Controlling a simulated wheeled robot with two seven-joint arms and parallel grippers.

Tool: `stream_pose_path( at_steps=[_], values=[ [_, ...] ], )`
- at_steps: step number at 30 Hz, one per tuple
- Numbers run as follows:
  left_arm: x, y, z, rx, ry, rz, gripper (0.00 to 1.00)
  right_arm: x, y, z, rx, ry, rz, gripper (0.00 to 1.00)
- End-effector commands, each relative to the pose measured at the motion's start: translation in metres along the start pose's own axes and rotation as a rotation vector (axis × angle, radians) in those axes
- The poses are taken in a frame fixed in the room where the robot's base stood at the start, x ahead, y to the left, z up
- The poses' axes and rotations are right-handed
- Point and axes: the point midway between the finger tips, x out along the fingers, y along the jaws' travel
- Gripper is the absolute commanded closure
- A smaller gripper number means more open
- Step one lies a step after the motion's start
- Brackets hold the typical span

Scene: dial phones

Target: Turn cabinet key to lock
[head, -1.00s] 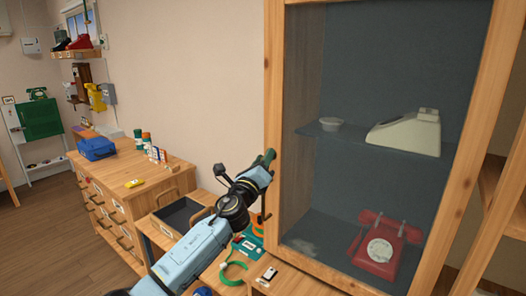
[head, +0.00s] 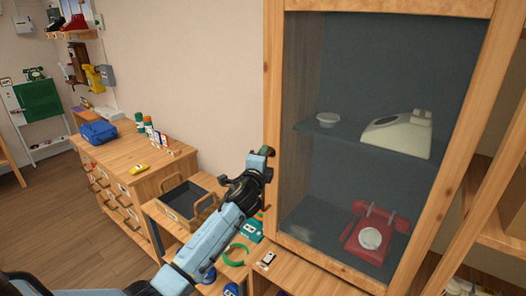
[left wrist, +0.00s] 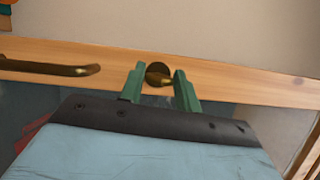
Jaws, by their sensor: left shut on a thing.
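The wooden display cabinet (head: 274,90) with a glass front stands on the right. In the left wrist view, the brass key (left wrist: 158,76) sits at a round brass plate on the cabinet's wooden door frame (left wrist: 240,85). My left gripper (head: 264,156) is at the cabinet's left frame edge. In the left wrist view its green fingers (left wrist: 160,86) stand on either side of the key, shut on it. In the head view the key is hidden by the gripper. My right gripper is not in view.
A brass handle (left wrist: 50,66) is on the same frame. Behind the glass are a cream phone (head: 398,134) and a red phone (head: 372,236).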

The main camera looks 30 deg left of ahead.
Motion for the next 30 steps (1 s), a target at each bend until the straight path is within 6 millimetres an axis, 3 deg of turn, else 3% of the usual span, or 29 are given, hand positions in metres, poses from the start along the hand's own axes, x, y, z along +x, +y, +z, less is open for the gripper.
stream_pose_path(
  at_steps=[6, 23, 24, 28, 30],
  values=[
    [0.0001, -0.0018, 0.0007, -0.065, -0.001, 0.027, 0.90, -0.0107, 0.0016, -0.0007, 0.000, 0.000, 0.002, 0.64],
    [0.0002, -0.0003, 0.0007, -0.089, -0.001, 0.036, 0.90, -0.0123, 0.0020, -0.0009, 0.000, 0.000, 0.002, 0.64],
    [0.0002, -0.0004, 0.0007, -0.089, -0.001, 0.036, 0.62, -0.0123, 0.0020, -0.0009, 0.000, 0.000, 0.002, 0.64],
    [0.0001, -0.0004, 0.0005, -0.088, -0.001, 0.036, 0.45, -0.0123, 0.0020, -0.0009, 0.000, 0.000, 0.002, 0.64],
    [0.0001, -0.0004, 0.0005, -0.088, -0.001, 0.036, 0.45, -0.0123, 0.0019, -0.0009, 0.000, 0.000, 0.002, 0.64]
  ],
)
